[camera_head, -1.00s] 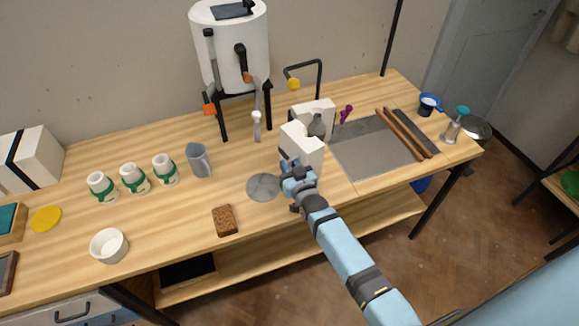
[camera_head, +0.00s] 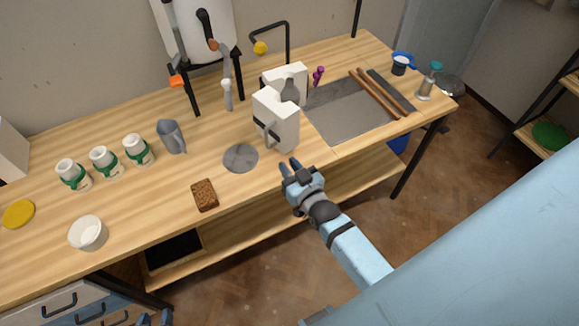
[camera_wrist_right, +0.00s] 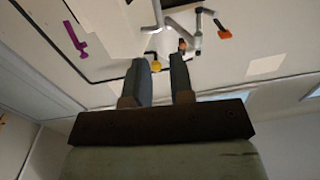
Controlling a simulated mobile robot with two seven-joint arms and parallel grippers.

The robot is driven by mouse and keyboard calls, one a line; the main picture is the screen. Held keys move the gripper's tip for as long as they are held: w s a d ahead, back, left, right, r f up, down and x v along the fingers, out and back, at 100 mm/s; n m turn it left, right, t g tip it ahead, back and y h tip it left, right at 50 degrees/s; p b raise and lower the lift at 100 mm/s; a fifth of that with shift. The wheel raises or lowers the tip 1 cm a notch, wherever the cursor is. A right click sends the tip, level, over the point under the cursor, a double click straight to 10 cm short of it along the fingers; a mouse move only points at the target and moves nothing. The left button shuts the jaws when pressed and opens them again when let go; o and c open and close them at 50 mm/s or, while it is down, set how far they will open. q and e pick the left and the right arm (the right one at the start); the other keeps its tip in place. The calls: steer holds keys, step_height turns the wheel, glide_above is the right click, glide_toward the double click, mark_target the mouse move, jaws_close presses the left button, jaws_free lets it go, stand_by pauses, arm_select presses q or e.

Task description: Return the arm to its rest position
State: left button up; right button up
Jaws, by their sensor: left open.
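My right gripper (camera_head: 289,166) is open and empty at the bench's front edge. Its arm comes in from the lower right. In the right wrist view its two fingers (camera_wrist_right: 168,85) stand apart with nothing between them. The nearest thing to it is a white block with a grey handle shape (camera_head: 283,122), upright on the bench and apart from the fingers. My left gripper (camera_head: 152,320) shows only as two blue tips, apart, at the bottom edge; the rest is cut off.
The bench (camera_head: 262,190) holds a grey disc (camera_head: 240,158), brown sponge (camera_head: 205,195), white bowl (camera_head: 88,234), grey jug (camera_head: 172,137) and several green-banded jars (camera_head: 106,162). A second white block (camera_head: 299,72), grey board (camera_head: 340,118) and rolling pins (camera_head: 374,95) lie further back. Floor in front is clear.

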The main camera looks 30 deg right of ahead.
stand_by(0.4)
steer(key=s+a+f+n+g+y+p, duration=0.1)
steer(key=s+a+f+g, duration=0.1)
steer(key=s, duration=0.6)
steer(key=s+a+f+n+g+y, duration=0.1)
steer(key=s+a+f+n+g, duration=0.1)
steer(key=s+g, duration=0.3)
steer(key=s+a+f, duration=0.1)
steer(key=s, duration=0.3)
steer(key=shift+s+f+y+p, duration=0.2)
steer(key=shift+f+y+p, duration=0.05)
steer(key=shift+y+p, duration=0.15)
